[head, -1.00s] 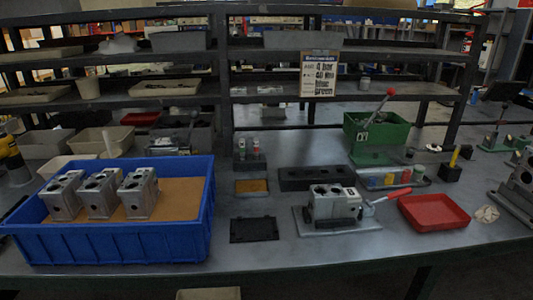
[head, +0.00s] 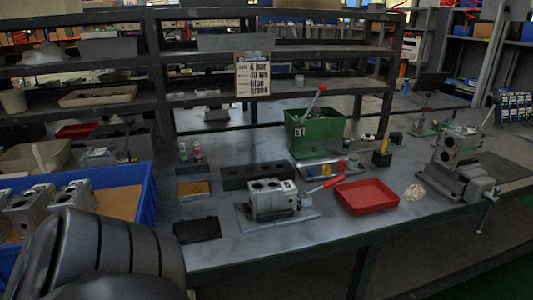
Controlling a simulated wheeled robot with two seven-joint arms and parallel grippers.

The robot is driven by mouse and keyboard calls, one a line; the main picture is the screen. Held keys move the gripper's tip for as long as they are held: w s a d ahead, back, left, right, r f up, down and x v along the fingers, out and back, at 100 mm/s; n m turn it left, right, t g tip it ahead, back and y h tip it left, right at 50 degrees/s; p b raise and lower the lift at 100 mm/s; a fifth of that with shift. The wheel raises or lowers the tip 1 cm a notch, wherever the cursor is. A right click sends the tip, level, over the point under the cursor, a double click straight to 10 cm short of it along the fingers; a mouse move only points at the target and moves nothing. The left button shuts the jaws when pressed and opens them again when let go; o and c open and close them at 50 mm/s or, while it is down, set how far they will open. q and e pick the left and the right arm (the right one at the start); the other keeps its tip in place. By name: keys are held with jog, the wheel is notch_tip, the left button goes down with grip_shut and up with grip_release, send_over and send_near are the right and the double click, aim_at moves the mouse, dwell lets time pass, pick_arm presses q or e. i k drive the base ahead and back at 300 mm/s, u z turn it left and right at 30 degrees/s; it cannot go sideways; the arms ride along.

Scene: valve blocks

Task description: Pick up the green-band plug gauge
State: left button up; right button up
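Two small upright cylinders stand side by side at the back of the bench, left of centre: a left one (head: 183,152) and a right one (head: 197,151). They are too small for me to tell whether either is the green-band plug gauge. A small rack (head: 330,169) at the back holds several coloured pieces in a row, and their shapes are not clear. A dark grey rounded link of my arm covers the lower left. Neither of my grippers is in view.
A grey valve block (head: 272,198) with a red lever sits on a plate mid-bench. A red tray (head: 366,197) is to its right, a green bin (head: 318,133) behind. A blue crate (head: 146,195) stands left. A larger lever fixture (head: 458,160) is at the right.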

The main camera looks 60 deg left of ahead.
aim_at(182, 148)
jog(key=z, duration=0.15)
jog(key=k, duration=1)
jog(key=u, duration=1.2)
jog(key=i, duration=0.45)
jog(key=u, duration=0.05)
